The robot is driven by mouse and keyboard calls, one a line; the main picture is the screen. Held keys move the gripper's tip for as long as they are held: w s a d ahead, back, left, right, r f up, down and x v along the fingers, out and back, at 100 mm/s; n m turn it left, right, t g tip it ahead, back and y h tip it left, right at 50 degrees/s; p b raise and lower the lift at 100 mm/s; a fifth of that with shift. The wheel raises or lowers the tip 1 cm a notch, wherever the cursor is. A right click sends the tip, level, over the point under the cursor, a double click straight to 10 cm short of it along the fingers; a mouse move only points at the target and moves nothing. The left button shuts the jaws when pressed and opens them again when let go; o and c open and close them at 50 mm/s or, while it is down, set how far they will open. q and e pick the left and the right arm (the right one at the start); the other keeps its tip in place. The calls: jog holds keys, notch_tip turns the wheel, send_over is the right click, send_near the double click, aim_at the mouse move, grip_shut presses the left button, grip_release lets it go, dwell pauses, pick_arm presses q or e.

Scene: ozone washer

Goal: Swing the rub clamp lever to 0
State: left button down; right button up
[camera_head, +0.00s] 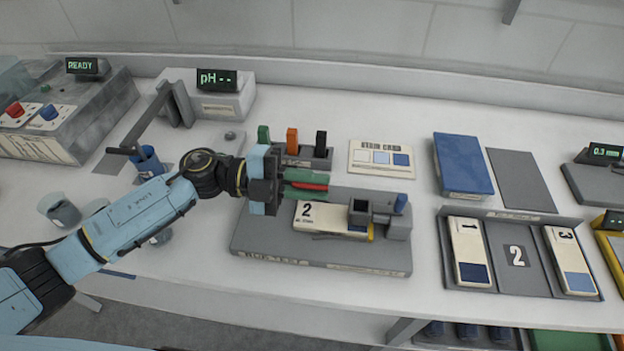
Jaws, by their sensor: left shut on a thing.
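The rub fixture is a grey base plate (380,262) in the middle of the bench. A pale card marked 2 (330,219) lies on it, with a grey block with a square opening (360,211) over its right end. My left gripper (318,187) reaches in from the left above the card's left part. Its green fingers are shut on a slim red bar (312,185), which looks like the clamp lever's grip. The fingers hide most of the lever and its pivot. I cannot read any lever scale. My right gripper is out of view.
Behind is a rack (303,160) with green, orange and black pieces. A blue box (463,164) and a card tray (515,285) are to the right. A pH meter (218,95) and blue cup (148,162) are left.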

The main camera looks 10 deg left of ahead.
pick_arm(q)
jog(key=c, duration=1.4)
grip_release()
jog(key=shift+a, duration=0.15)
jog(key=a+b, duration=0.2)
jog(key=a, duration=1.1)
jog(key=shift+b, duration=0.3)
